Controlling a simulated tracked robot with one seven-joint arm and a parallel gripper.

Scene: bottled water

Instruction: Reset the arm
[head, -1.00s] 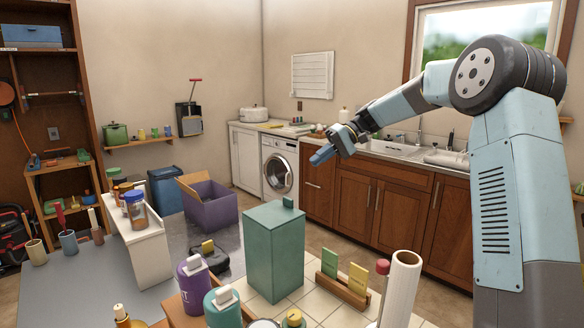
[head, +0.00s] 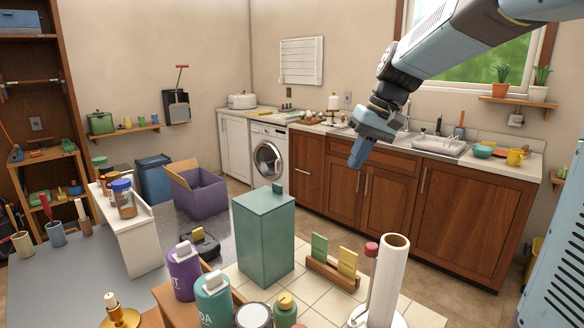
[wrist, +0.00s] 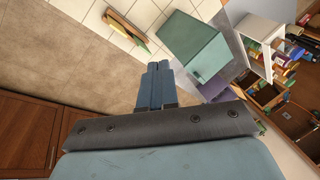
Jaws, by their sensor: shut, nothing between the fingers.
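My gripper (head: 357,160) hangs in the air in the head view, pointing down, in front of the wooden cabinets. It is above and to the right of the green box and well apart from it. In the wrist view the two blue fingers (wrist: 158,68) lie together with nothing between them. My arm comes in from the upper right of the head view.
A green box (head: 263,240), a card holder (head: 333,270) and a paper towel roll (head: 388,283) stand on the tiled counter below. Purple (head: 183,271) and teal (head: 213,300) bottles stand at the front. A sink (head: 440,146) is behind. The floor by the cabinets is clear.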

